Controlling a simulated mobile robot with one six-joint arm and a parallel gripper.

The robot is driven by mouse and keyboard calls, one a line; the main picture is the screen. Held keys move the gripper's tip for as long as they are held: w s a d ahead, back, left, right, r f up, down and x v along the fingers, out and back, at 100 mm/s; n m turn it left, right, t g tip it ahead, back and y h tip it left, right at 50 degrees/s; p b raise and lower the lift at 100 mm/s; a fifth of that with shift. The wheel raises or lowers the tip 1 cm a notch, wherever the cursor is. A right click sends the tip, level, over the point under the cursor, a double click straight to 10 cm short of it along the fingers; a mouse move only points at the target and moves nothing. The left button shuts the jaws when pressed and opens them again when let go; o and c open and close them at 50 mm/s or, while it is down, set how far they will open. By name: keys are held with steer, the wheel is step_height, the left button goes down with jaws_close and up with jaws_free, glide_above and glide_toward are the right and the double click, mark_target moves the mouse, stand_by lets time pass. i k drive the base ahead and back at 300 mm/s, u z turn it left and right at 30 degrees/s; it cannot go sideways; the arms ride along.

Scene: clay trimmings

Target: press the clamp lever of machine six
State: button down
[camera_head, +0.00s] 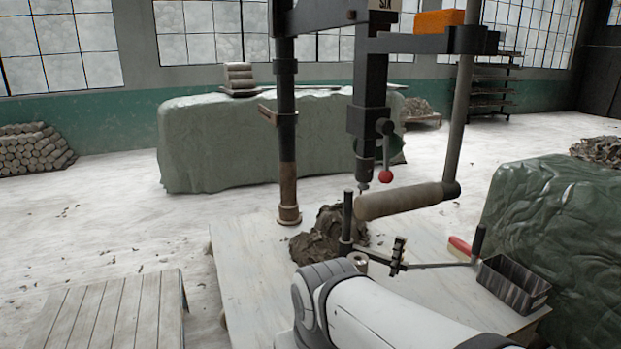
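Machine six, marked by a "SIX" plate (381,4), stands on a pale worktop (245,285) with a dark column (287,120) and a vertical head (368,110). A short lever with a red ball (386,176) is on the head. A large lever with a thick brown grip (405,200) hangs at its right. Low on the worktop, a thin rod with a dark upright handle (478,240) runs from a small clamp (397,256); it looks like the clamp lever. My white arm crosses the bottom middle, left of this handle. My gripper's fingers do not show.
Dark clay trimmings (318,243) lie behind my arm. A dark open tin (513,284) and a red-backed brush (459,245) lie near the handle. A green-covered heap (555,225) is close on the right. A slatted platform (108,312) stands at lower left, with open floor behind.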

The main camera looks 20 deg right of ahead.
mark_target(386, 127)
steer(key=z, duration=0.4)
steer(key=k, duration=1.35)
steer(key=z, duration=0.45)
steer(key=i, duration=0.95)
steer(key=z, duration=0.25)
